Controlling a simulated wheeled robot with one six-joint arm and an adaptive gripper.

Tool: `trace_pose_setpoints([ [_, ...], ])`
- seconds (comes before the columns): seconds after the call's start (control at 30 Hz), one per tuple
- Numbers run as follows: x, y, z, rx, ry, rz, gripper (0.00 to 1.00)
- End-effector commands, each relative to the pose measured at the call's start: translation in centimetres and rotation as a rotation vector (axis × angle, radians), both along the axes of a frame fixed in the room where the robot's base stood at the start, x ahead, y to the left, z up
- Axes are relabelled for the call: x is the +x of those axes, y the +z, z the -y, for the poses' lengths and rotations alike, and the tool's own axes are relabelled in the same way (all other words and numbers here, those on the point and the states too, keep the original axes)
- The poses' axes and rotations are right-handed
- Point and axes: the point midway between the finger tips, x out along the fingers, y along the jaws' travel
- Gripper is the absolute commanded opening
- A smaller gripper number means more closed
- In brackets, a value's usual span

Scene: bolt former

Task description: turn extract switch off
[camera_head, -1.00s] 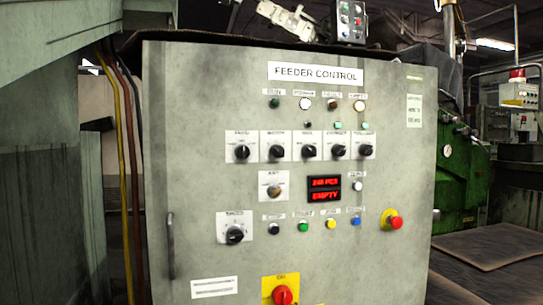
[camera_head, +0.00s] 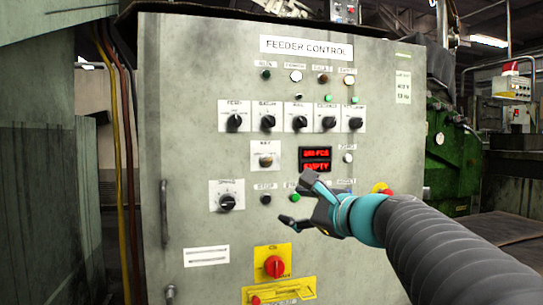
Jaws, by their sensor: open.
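A grey FEEDER CONTROL cabinet (camera_head: 190,110) faces me with a row of several black rotary knobs. The small labels are blurred; the fourth knob from the left (camera_head: 327,124) seems to be the extract switch. Its pointer looks tilted, and a small green lamp (camera_head: 328,98) glows above it. My gripper (camera_head: 295,200) is open and empty, below the knob row and in front of the lower push buttons. It points left, with its fingers apart. It hides part of the button row.
A red display (camera_head: 315,159) is just above my gripper. A red emergency button (camera_head: 381,187) is partly hidden behind my arm. A red main switch (camera_head: 274,266) on a yellow plate is lower down. A door handle (camera_head: 164,213) sticks out at left.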

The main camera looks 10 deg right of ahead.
Motion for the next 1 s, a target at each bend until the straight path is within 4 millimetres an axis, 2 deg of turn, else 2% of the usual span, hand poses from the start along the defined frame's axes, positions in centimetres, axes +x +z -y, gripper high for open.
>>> trace_pose_setpoints([
  [0.03, 1.1, 1.2, 2.2, 0.125, -0.047, 0.033, 0.59],
  [0.2, 2.7, 6.7, 9.0, 0.537, -0.141, 0.161, 0.59],
  [0.3, 2.9, 8.9, 12.2, 0.712, -0.161, 0.225, 0.59],
  [0.4, 2.8, 10.3, 14.3, 0.827, -0.168, 0.269, 0.59],
  [0.5, 2.7, 11.1, 15.4, 0.885, -0.169, 0.292, 0.59],
  [0.67, 3.8, 11.8, 15.7, 0.905, -0.167, 0.299, 0.59],
  [1.0, 9.3, 14.2, 15.4, 0.901, -0.165, 0.297, 0.59],
])
